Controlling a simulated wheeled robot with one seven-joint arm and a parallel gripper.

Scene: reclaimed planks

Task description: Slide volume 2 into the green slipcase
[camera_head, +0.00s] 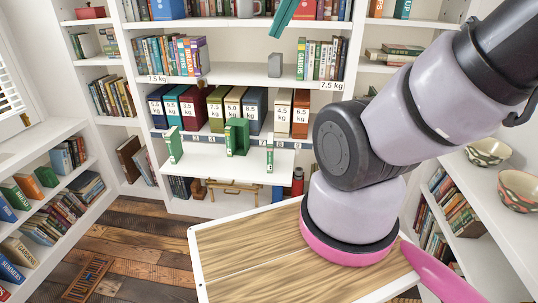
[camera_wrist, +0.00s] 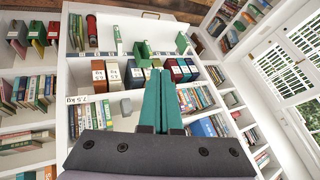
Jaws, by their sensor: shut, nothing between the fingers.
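The green slipcase (camera_head: 237,137) stands on the white ledge in front of the labelled volumes; it shows inverted in the wrist view (camera_wrist: 143,55). A green-and-white slim book (camera_head: 173,145) stands to its left and another (camera_head: 269,152) to its right, both apart from it. In the wrist view they appear on the right (camera_wrist: 181,42) and left (camera_wrist: 117,36). I cannot read which is volume 2. My gripper (camera_head: 277,34), with teal fingers, is high in front of the upper shelves, well above the slipcase. Its fingers (camera_wrist: 159,70) are together and empty.
Large volumes with weight labels (camera_head: 233,105) fill the shelf behind the ledge. A grey block (camera_head: 275,65) stands on the shelf above, between book rows. A wooden-topped table (camera_head: 250,265) is in front. Patterned bowls (camera_head: 487,152) sit at right. The ledge is clear between slipcase and books.

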